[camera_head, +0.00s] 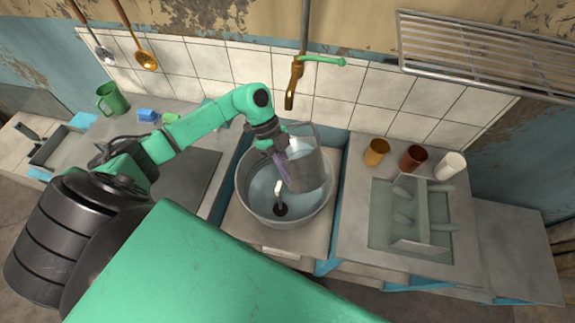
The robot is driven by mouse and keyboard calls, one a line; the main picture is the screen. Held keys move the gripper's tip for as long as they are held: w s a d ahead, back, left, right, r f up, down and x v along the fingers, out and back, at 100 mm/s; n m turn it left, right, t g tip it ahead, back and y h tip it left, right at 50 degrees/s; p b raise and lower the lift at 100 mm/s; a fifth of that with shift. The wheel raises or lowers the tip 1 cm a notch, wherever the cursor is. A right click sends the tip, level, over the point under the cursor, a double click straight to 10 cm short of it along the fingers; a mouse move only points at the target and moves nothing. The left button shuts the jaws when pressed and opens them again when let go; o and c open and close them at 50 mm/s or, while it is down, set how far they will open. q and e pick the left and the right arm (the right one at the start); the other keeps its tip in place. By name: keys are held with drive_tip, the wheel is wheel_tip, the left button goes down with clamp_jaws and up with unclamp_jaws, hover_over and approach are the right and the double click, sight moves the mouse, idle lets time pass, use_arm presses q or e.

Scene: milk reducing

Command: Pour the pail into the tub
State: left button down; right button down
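The tub (243,190) is a wide round grey metal basin set into the counter in the middle of the head view. Pale liquid or a pale inner surface shows inside it. The pail (313,168) is a grey metal bucket over the right back part of the tub, and it is tilted. My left gripper (281,158) is at the left side of the pail, beside its upper part. Its fingers are small and partly hidden, but they appear closed on the pail's edge or handle. A white and black object (279,200) shows inside the tub. My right gripper is not in view.
A tap (294,83) with a green handle hangs above the tub's back. Three cups (413,157) and a grey rack (412,215) stand on the right counter. A green mug (111,100) and sponges (148,115) are at the left back. A wire shelf (485,50) juts from the wall.

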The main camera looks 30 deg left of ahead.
use_arm(q)
drive_tip(key=shift+w+a+r+g+h+b, duration=0.1)
drive_tip(key=shift+g+h+b, duration=0.15)
drive_tip(key=shift+h+b, duration=0.35)
drive_tip(key=shift+w+a+r+g+h+b, duration=0.1)
drive_tip(key=shift+g+h+b, duration=0.2)
drive_tip(key=shift+b, duration=0.5)
drive_tip(key=h+b, duration=0.1)
drive_tip(key=b, duration=0.2)
drive_tip(key=shift+w+a+r+g+h, duration=0.1)
drive_tip(key=shift+a+g+h, duration=0.2)
drive_tip(key=shift+g+h, duration=0.1)
drive_tip(key=h+b, duration=0.1)
drive_tip(key=a+g+h+b, duration=0.1)
drive_tip(key=b, duration=0.1)
drive_tip(key=shift+w, duration=0.3)
drive_tip(key=h+b, duration=0.1)
drive_tip(key=a+g+h+b, duration=0.1)
drive_tip(key=b, duration=0.1)
drive_tip(key=shift+w+a+f, duration=0.15)
drive_tip(key=shift+w+f, duration=0.2)
drive_tip(key=shift+f, duration=0.05)
drive_tip(key=b, duration=0.3)
drive_tip(key=a+g+h+b, duration=0.1)
drive_tip(key=b, duration=0.2)
drive_tip(key=shift+w+f+b, duration=0.2)
drive_tip(key=shift+w+b, duration=0.1)
drive_tip(key=shift+r, duration=0.2)
drive_tip(key=shift+p, duration=0.3)
